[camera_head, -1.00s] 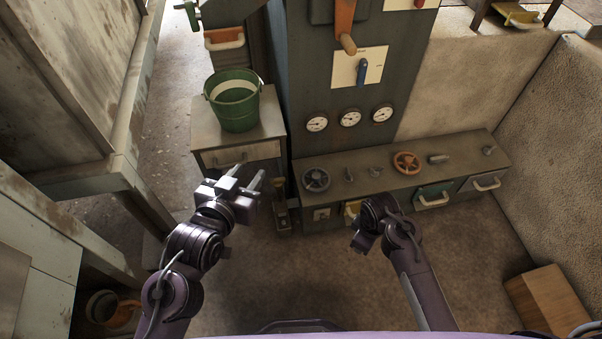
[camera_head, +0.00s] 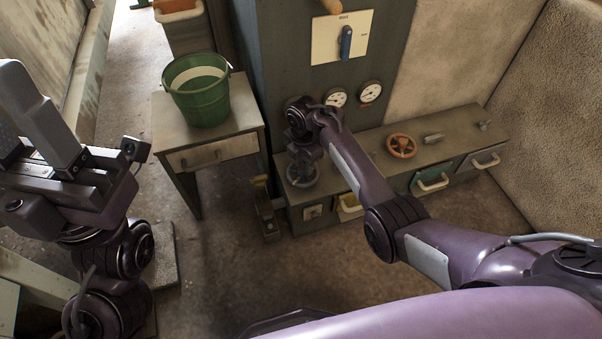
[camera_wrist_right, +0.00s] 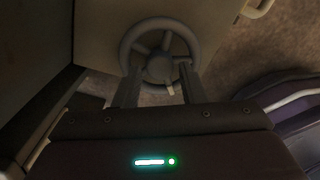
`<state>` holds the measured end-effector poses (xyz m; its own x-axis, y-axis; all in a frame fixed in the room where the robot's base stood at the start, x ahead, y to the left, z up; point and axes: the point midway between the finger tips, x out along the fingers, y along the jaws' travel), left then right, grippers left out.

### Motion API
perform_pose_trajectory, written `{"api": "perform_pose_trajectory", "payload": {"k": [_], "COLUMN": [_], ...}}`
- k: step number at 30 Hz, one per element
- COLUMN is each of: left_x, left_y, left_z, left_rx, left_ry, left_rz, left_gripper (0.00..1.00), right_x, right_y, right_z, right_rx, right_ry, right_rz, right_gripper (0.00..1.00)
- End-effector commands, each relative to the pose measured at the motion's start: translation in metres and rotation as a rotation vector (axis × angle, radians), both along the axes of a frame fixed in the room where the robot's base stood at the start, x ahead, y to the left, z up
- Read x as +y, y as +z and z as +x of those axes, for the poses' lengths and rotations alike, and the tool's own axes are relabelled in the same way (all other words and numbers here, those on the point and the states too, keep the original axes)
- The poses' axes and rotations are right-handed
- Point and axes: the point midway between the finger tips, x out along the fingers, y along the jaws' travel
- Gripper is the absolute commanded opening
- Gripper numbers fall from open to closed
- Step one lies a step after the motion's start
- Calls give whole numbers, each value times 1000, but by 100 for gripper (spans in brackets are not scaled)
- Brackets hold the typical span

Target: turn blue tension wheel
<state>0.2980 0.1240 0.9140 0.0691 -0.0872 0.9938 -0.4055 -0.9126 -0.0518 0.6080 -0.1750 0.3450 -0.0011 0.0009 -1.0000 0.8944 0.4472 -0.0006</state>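The tension wheel, a dark blue-grey handwheel (camera_head: 301,180), lies at the left end of the low bench, partly hidden by my right gripper. In the right wrist view the spoked wheel (camera_wrist_right: 160,67) looks grey, with a small pale mark near its hub. My right gripper (camera_head: 304,160) is over the wheel, pointing down. In the wrist view its two fingers (camera_wrist_right: 158,85) are apart, one on each side of the hub, overlapping the near rim; contact cannot be told. My left gripper (camera_head: 22,120) is at the far left, fingers apart and empty, away from the wheel.
An orange handwheel (camera_head: 401,146) and small fittings sit further right on the bench (camera_head: 460,125). Gauges (camera_head: 370,91) and a blue lever (camera_head: 346,42) are on the panel behind. A green bucket (camera_head: 198,100) stands on a side cabinet (camera_head: 165,140).

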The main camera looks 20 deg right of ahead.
Motion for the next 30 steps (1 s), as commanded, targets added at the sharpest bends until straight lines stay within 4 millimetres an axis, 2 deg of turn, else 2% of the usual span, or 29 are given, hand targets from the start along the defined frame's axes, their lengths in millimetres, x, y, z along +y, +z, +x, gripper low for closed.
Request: {"api": "perform_pose_trajectory", "payload": {"k": [1, 6, 18, 25, 30], "left_x": [0, 0, -1, -1, -1], "left_y": [-8, -12, -11, -11, -10], "left_z": [0, -1, -1, -1, -1], "left_rx": [-9, -26, -32, -32, -33], "left_ry": [0, 2, 2, 3, 3], "left_rz": [0, 2, 4, 4, 2], "left_gripper": [36, 36, 36, 36, 36], "right_x": [0, 0, 0, -1, 0], "right_y": [-14, -34, -40, -40, -40], "right_z": [0, 0, 0, 0, 0], "right_rx": [1, 0, -2, -1, -1], "right_ry": [0, -1, -2, -2, -8], "right_rz": [0, -1, -1, -2, -2], "right_gripper": [37, 37, 37, 7, 5]}}
